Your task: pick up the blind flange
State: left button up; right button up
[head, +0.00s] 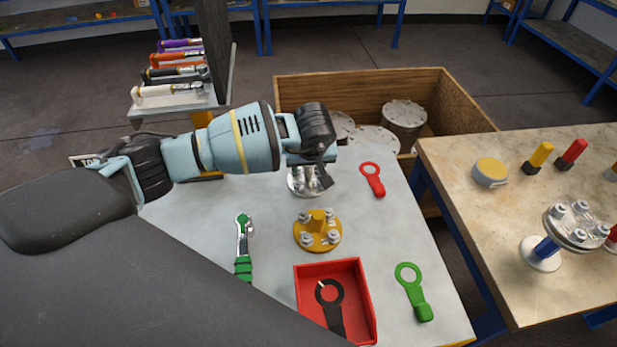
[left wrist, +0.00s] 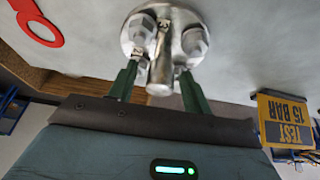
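A silver flange (head: 305,184) with bolts lies on the light table, partly hidden under my left gripper (head: 325,178). It also shows in the left wrist view (left wrist: 133,40), with shiny bolts and a central stem (left wrist: 161,65). My left gripper's green fingers (left wrist: 158,85) are spread on either side of this stem, with gaps visible; I see no grip on it. The frames do not make clear which flange is the blind one. My right gripper is not in view.
On the table lie a red ring tool (head: 372,179), a green ring tool (head: 413,292), a green-handled ratchet (head: 243,247) and a red tray (head: 370,305) holding a black tool. A wooden crate (head: 450,95) stands behind; a second table (head: 480,220) is at right.

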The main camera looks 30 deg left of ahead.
pick_arm(q)
jog(key=c, duration=1)
jog(key=shift+w+r, duration=0.1)
jog(key=shift+r, duration=0.05)
grip_shut()
jog(key=shift+r, duration=5.05)
